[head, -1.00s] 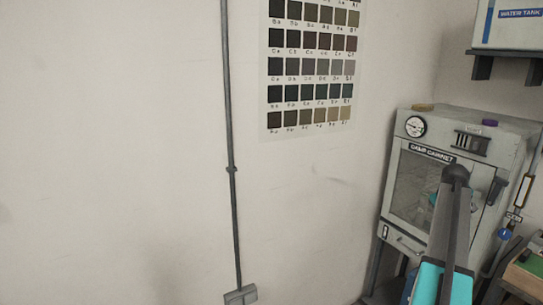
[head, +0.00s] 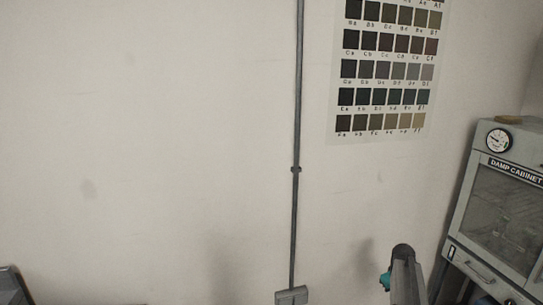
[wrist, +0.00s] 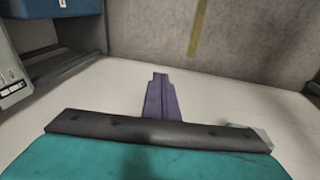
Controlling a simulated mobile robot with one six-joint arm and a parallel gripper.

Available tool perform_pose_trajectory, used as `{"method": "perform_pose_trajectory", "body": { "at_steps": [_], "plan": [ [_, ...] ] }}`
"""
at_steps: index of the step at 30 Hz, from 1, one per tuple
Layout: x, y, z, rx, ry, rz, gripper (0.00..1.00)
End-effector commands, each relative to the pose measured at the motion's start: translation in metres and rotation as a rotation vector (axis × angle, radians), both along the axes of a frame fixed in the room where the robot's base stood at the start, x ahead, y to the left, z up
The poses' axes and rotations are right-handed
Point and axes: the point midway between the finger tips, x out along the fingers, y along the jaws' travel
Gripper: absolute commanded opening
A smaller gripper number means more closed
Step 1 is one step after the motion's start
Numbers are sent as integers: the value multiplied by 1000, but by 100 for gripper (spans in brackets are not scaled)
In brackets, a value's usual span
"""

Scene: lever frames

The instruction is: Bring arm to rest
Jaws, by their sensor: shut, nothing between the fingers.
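My gripper (wrist: 160,77) shows in the wrist view as two purple fingers pressed together, extending from a dark bar above a teal part of my arm. The fingers are shut and nothing is between them. In the head view, a dark grey and teal part of my arm (head: 404,277) stands at the bottom right, in front of the wall. The fingers cannot be made out in the head view.
A grey damp cabinet (head: 502,205) with a gauge stands at the right of the head view. A colour chart (head: 390,75) and a vertical conduit (head: 297,130) are on the pale wall. The wrist view shows a blue box (wrist: 40,8) at upper left.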

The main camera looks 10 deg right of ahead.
Motion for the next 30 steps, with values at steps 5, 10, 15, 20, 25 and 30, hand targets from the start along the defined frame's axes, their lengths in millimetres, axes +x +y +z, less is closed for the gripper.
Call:
{"method": "perform_pose_trajectory", "body": {
  "at_steps": [5,10,15,20,25,30],
  "plan": [
    [-13,76,-56,46,68,61,0],
    [-36,143,-103,83,136,107,0],
    [-69,204,-144,115,205,144,0],
    [-108,256,-178,140,275,171,0],
    [-157,304,-209,160,351,191,0],
    [-212,344,-232,171,429,198,0]
  ]
}}
